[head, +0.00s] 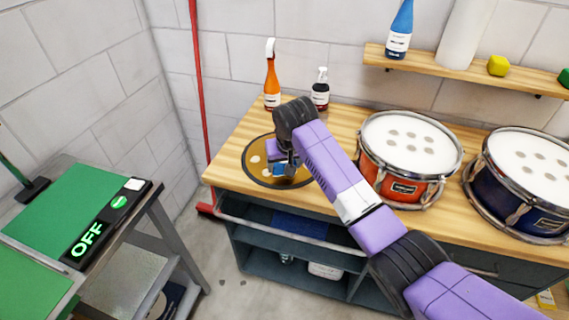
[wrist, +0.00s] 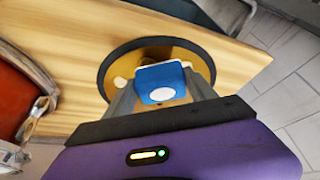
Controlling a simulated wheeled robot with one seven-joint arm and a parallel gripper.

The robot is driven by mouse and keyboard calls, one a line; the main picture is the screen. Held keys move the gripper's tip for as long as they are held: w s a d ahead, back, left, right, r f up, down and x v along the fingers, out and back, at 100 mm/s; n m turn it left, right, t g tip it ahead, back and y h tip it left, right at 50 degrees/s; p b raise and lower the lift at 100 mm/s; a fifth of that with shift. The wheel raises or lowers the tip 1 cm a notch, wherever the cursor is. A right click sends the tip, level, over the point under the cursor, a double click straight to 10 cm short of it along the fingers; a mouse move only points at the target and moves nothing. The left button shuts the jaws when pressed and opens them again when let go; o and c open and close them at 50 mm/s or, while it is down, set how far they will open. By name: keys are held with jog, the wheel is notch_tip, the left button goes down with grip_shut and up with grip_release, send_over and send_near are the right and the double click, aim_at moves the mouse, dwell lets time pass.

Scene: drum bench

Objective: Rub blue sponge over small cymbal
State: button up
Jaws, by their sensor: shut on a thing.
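The small cymbal (head: 255,177) is a round golden disc with a dark rim, lying on the wooden bench at its left end. Pale spots show on its surface. In the wrist view the cymbal (wrist: 195,58) lies beyond the fingers. My gripper (head: 284,166) is over the cymbal, shut on the blue sponge (head: 279,170). In the wrist view the sponge (wrist: 160,75) is a blue block with a white round patch, between the fingertips. I cannot tell whether the sponge touches the cymbal. My arm and gripper hide part of the cymbal.
An orange spray bottle (head: 271,85) and a dark bottle (head: 320,92) stand behind the cymbal. A red drum (head: 395,185) and a blue drum (head: 510,205) stand to the right. A wall shelf (head: 440,68) hangs above. A green-topped table (head: 75,200) is at the left.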

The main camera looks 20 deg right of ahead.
jog(key=shift+f, duration=1.2)
dwell(2.0)
jog(key=shift+d, duration=0.1)
jog(key=shift+s+d+p, duration=0.15)
jog(key=shift+d+p, duration=0.1)
jog(key=shift+d, duration=0.7)
jog(key=shift+s+d+p, duration=0.1)
jog(key=shift+d+p, duration=0.1)
jog(key=shift+d, duration=0.75)
jog(key=shift+a, duration=0.1)
jog(key=shift+w+a+p, duration=0.15)
jog(key=shift+a, duration=0.8)
jog(key=shift+w+a+p, duration=0.1)
jog(key=shift+a+p, duration=0.05)
jog(key=shift+a, duration=0.8)
jog(key=shift+s+d+p, duration=0.2)
jog(key=shift+d+p, duration=0.45)
jog(key=shift+d, duration=1.35)
